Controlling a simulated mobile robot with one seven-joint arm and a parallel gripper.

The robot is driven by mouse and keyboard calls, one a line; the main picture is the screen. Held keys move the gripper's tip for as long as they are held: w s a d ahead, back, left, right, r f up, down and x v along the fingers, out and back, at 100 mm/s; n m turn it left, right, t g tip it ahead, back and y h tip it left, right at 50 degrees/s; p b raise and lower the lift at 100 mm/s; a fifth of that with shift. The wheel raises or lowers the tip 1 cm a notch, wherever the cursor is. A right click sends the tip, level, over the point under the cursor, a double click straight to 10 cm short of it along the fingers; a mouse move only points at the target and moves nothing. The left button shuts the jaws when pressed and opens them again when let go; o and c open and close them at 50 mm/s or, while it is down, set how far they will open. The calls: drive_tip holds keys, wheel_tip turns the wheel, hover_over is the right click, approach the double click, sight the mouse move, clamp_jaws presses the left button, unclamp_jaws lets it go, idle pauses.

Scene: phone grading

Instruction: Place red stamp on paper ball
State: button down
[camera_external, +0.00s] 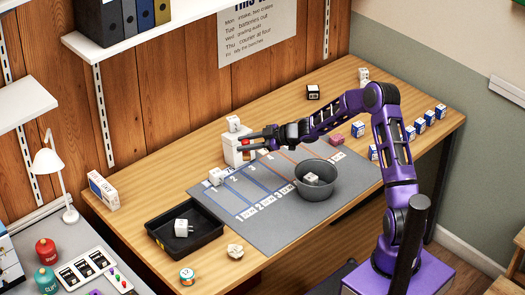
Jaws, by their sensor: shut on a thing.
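My gripper (254,141) is above the far left part of the grey mat, in front of a white box. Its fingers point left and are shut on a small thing. That thing is mostly hidden, and I cannot tell whether it is the red stamp. A crumpled cream paper ball (235,251) lies on the bare wood near the table's front edge, right of the black tray. My gripper is well behind it and apart from it. Nothing lies on the paper ball.
The grey mat (262,236) carries a dark pot (315,190) with a white block inside. The black tray (160,231) holds a white plug-like block (182,228). A small round tin (187,277) stands at the front edge. Several blue-and-white boxes line the right side. A white box (232,153) stands at the back.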

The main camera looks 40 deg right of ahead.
drive_tip(key=s+a+r+n+g+y+p, duration=0.1)
drive_tip(key=s+a+n+g+y, duration=0.1)
drive_tip(key=s+a, duration=0.45)
drive_tip(key=s+a+r+n+g+y, duration=0.15)
drive_tip(key=s+a, duration=0.25)
drive_tip(key=a, duration=0.6)
drive_tip(key=n+g+y, duration=0.2)
drive_tip(key=n+g, duration=0.2)
hover_over(234, 246)
wheel_tip(234, 246, down, 5)
drive_tip(key=shift+s+f+b, duration=0.1)
drive_tip(key=shift+f+b, duration=0.3)
drive_tip(key=shift+f, duration=1.8)
drive_tip(key=shift+f, duration=0.2)
drive_tip(key=c, duration=0.6)
unclamp_jaws()
drive_tip(key=shift+r, duration=0.15)
